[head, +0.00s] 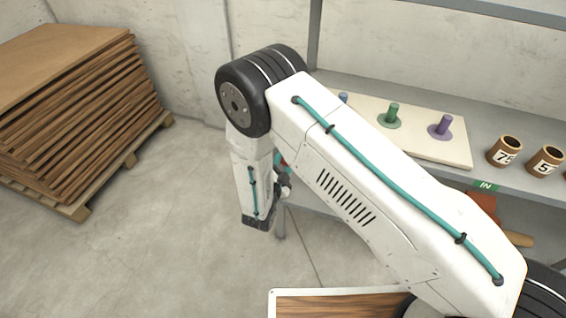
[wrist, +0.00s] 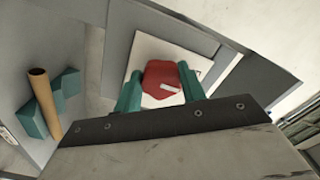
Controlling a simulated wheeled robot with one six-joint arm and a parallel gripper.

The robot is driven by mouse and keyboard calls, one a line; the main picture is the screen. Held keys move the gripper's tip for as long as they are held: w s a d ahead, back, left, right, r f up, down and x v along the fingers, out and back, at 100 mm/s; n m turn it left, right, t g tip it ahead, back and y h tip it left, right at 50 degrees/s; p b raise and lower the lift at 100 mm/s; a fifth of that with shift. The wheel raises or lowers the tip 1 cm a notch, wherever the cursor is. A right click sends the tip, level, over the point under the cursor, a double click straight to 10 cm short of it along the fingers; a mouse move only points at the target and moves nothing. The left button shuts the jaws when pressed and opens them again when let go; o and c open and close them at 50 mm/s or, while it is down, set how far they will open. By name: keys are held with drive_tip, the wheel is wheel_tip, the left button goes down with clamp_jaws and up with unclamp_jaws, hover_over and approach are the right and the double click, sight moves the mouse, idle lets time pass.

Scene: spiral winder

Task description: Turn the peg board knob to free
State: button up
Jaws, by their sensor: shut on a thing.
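A red knob (wrist: 163,76) with a short white mark sits in front of a white plate (wrist: 146,43) in the wrist view. The white mark lies toward the knob's lower right, nearly level. My gripper (wrist: 160,88) has its two teal fingers on the left and right sides of the knob and is shut on it. Any lettering on the plate is not readable. In the head view my arm hides most of the gripper and the knob. A cream peg board (head: 455,150) on the shelf carries a green peg (head: 392,113), a purple peg (head: 443,126) and a partly hidden blue peg (head: 343,98).
Brown numbered cups (head: 504,151) stand on the grey shelf (head: 490,180) right of the board, above an "IN" label. A stack of brown sheets (head: 90,95) lies on a pallet at left. The wrist view shows a tan cylinder (wrist: 45,103) by teal blocks. Floor at left is clear.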

drive_tip(key=shift+a+n, duration=0.1)
drive_tip(key=shift+n, duration=0.2)
drive_tip(key=o, duration=1)
drive_tip(key=shift+c, duration=0.2)
drive_tip(key=v, duration=0.7)
drive_tip(key=shift+s, duration=0.4)
drive_tip(key=shift+a, duration=0.1)
